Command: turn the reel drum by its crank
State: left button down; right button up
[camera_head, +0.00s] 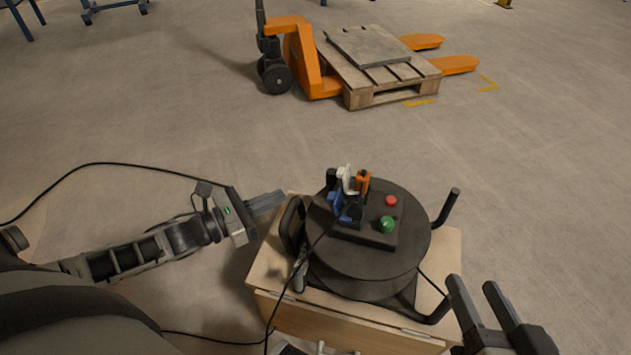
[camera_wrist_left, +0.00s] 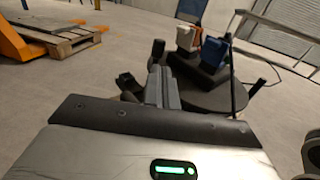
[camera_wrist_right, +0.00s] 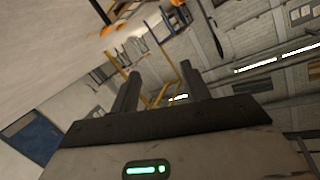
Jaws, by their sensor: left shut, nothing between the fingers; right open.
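The reel drum (camera_head: 340,258) is a dark round drum standing on a wooden box, right of centre in the head view. A dark upright peg (camera_head: 447,207), which looks like the crank grip, rises at its right edge. The drum also shows in the left wrist view (camera_wrist_left: 222,98), partly behind my fingers. My left gripper (camera_head: 272,200) is shut and empty, just left of the drum and apart from the peg. My right gripper (camera_head: 474,286) is open and empty at the lower right, nearer than the peg. The right wrist view shows its spread fingers (camera_wrist_right: 158,78) and no drum.
A dark panel on the drum carries a red button (camera_head: 391,201), a green button (camera_head: 387,225) and several plugs. A dark loop handle (camera_head: 291,226) stands at its left. The wooden box (camera_head: 330,322) is underneath. A cable crosses the floor. An orange pallet jack (camera_head: 305,58) with a pallet stands behind.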

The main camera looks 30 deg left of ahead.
aim_at(327, 175)
pick_arm(q)
jog(key=b+x, duration=0.3)
jog(key=x, duration=0.7)
jog(key=shift+w+d, duration=0.1)
jog(key=shift+w, duration=0.1)
pick_arm(e)
jog(key=shift+a+r+m+t+y, duration=0.4)
jog(key=shift+r+m+t+y, duration=0.1)
jog(key=shift+r+m+y, duration=0.15)
pick_arm(q)
jog(key=shift+w, duration=0.1)
pick_arm(e)
jog(key=shift+d+f, duration=0.1)
jog(key=shift+d, duration=0.05)
